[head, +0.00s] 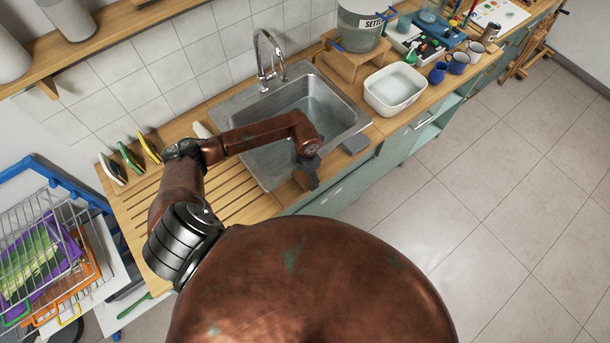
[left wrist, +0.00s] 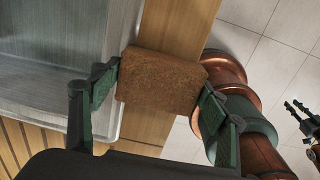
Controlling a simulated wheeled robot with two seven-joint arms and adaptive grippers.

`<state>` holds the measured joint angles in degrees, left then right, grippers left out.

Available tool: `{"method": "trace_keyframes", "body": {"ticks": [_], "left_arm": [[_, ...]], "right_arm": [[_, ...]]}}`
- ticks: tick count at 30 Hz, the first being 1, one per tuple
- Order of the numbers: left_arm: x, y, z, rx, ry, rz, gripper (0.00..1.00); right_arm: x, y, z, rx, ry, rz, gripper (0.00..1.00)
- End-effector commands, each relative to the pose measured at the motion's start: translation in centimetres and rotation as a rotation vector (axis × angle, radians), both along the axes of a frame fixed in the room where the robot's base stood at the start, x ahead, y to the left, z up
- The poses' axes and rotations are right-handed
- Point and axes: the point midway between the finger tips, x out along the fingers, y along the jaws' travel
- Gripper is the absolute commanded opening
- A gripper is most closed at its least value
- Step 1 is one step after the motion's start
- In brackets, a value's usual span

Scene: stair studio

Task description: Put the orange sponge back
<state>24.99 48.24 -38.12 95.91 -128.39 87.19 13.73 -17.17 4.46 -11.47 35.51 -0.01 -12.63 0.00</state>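The orange sponge (left wrist: 160,82), a brownish orange block, is between the two finger pads of my left gripper (left wrist: 158,92) in the left wrist view. Both pads appear to touch its ends, and it overhangs the counter's front edge in that view. In the head view my left gripper (head: 306,180) points down at the front rim of the sink (head: 262,178), and a small brown part of the sponge (head: 300,180) shows there. My right gripper (left wrist: 303,116) shows only partly at the right edge of the left wrist view; its opening is unclear.
A white basin (head: 394,88) and blue mugs (head: 438,73) stand farther right. Several flat upright pieces (head: 130,157) stand behind the slatted drainer (head: 235,200). The tap (head: 268,60) rises behind the sink.

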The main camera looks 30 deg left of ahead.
Motion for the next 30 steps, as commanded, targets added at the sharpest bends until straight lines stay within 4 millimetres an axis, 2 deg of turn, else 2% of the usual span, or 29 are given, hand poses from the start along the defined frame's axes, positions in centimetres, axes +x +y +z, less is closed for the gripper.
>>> {"method": "trace_keyframes", "body": {"ticks": [6,14,19,20,23,30], "left_arm": [[0.0,0.0,0.1,0.000,0.000,0.000,0.85],[0.0,0.0,0.1,0.000,0.000,0.000,0.85],[0.0,-0.1,0.9,-0.001,-0.001,0.001,0.85],[0.0,-0.1,1.2,-0.001,-0.001,0.001,0.85],[0.2,0.0,2.8,0.001,-0.007,-0.002,0.85],[0.1,-0.2,8.0,0.001,-0.006,-0.002,0.85]], "right_arm": [[0.0,0.0,0.1,0.000,0.000,0.000,0.25],[0.0,-0.1,0.1,-0.001,0.000,0.000,0.25],[0.0,-0.2,0.9,-0.002,0.000,0.000,0.25],[0.0,-0.2,1.2,-0.002,0.000,0.000,0.25],[0.0,-0.3,0.4,-0.003,0.000,0.001,0.25],[-0.1,-0.4,-0.9,-0.004,0.000,0.001,0.25]]}}
